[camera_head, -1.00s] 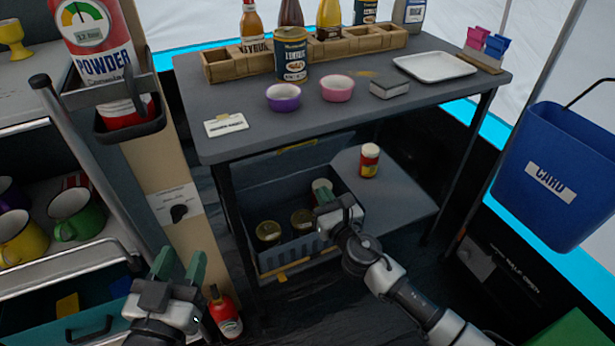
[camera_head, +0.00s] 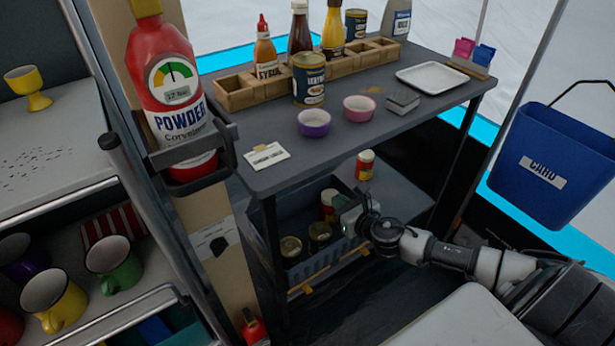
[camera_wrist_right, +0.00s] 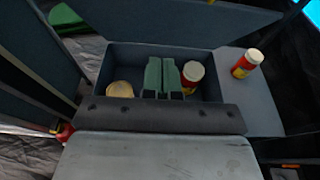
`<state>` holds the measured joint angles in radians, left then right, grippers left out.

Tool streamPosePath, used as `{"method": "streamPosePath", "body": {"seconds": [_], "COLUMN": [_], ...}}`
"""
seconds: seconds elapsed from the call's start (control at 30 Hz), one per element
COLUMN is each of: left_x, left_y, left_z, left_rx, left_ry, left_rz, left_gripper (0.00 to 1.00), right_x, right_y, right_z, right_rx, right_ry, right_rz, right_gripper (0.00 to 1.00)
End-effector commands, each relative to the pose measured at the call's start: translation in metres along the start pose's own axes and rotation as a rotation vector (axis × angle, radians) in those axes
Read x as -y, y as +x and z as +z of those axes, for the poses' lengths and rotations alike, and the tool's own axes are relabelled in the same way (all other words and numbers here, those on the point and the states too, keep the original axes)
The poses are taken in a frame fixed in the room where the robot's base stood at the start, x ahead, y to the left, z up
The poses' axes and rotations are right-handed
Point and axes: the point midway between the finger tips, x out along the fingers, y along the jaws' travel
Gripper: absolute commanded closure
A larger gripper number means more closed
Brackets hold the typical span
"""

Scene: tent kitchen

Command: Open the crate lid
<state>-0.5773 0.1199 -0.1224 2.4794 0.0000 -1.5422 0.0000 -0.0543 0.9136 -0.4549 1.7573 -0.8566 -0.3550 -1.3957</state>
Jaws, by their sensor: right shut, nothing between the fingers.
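The grey-blue crate (camera_head: 318,264) stands on the lower shelf under the table, and its top is uncovered. Several jars show inside it. A grey-blue panel (camera_wrist_right: 170,22) stands up behind the crate in the right wrist view and looks like its raised lid. My right gripper (camera_wrist_right: 163,90) is shut and empty, its green fingers over the crate opening between a pale-lidded jar (camera_wrist_right: 120,89) and a red jar (camera_wrist_right: 192,76). In the head view, the right gripper (camera_head: 345,219) is at the crate's right side, its fingertips largely hidden. My left gripper is out of view.
A red jar (camera_head: 364,165) stands on the shelf right of the crate. The tabletop (camera_head: 370,130) above holds bowls, bottles and a white tray (camera_head: 432,77). A post with a red powder bottle (camera_head: 172,95) stands left; a blue bin (camera_head: 555,165) hangs right.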

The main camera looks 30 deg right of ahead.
Motion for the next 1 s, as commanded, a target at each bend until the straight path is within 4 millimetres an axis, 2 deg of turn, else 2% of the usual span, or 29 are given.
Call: {"method": "streamPosePath", "body": {"seconds": [0.03, 0.37, 0.4, 0.63, 1.0], "left_x": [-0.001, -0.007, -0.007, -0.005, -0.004], "left_y": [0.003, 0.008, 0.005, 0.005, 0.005], "left_z": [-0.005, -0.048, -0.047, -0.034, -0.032], "left_rx": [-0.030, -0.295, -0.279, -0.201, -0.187], "left_ry": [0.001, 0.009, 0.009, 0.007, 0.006], "left_rz": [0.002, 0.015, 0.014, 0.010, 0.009], "left_gripper": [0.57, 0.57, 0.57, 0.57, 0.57], "right_x": [0.000, -0.001, 0.000, -0.001, -0.001], "right_y": [0.011, 0.078, 0.083, 0.100, 0.103], "right_z": [0.001, 0.000, 0.008, 0.026, 0.028], "right_rx": [0.005, 0.005, 0.005, 0.003, 0.001], "right_ry": [0.001, 0.001, 0.000, 0.000, -0.001], "right_rz": [-0.002, 0.000, 0.000, 0.001, 0.001], "right_gripper": [1.00, 1.00, 1.00, 1.00, 1.00]}}
